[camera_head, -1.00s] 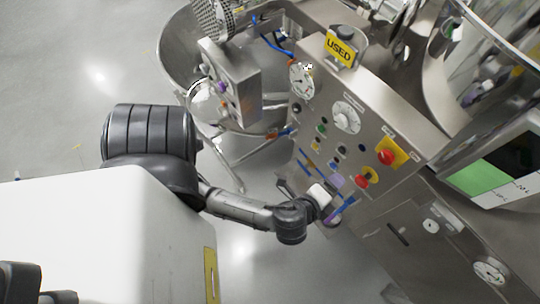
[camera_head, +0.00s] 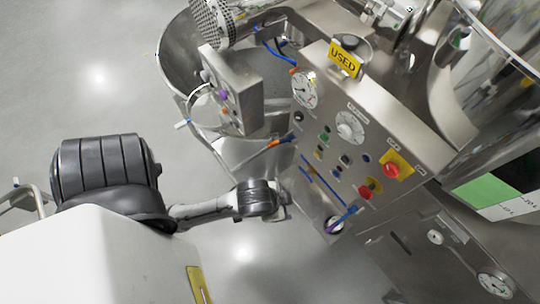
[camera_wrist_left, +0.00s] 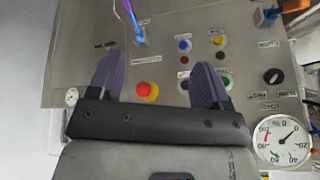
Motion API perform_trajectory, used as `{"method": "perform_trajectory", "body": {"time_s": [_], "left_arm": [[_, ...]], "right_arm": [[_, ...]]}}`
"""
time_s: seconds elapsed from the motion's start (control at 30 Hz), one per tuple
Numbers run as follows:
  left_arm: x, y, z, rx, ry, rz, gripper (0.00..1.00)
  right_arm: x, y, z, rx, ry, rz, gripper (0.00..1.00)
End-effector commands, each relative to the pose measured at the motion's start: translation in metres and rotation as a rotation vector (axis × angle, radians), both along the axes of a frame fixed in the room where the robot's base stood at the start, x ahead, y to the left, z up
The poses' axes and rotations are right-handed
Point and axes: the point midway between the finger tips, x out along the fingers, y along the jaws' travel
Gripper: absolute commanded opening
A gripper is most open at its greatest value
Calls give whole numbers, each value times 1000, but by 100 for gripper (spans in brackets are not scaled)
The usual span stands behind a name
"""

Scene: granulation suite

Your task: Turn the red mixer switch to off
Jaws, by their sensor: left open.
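The control panel (camera_head: 325,125) carries a red switch on a yellow square plate (camera_head: 392,170). Just below and left of it is a second red control with a round yellow base (camera_head: 365,191). I cannot read their labels to tell which is the mixer switch. My left gripper (camera_head: 285,202) is left of the panel's lower edge, apart from both. In the left wrist view its two purple fingers (camera_wrist_left: 156,68) are spread with nothing between them, and a red button on a round yellow base (camera_wrist_left: 147,91) shows between and beyond them. My right gripper is not in view.
Small buttons, a dial (camera_head: 350,128) and a pressure gauge (camera_head: 305,89) share the panel. A yellow USED sign (camera_head: 345,58) stands on top. Blue and purple tubing (camera_head: 345,216) runs at the panel's lower edge. A smaller control box (camera_head: 235,90) stands left.

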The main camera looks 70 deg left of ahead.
Motion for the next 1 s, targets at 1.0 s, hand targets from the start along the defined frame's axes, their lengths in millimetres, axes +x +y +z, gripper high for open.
{"method": "perform_trajectory", "body": {"time_s": [1.0], "left_arm": [[-57,14,-20,-40,136,76,72]], "right_arm": [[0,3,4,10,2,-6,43]]}}
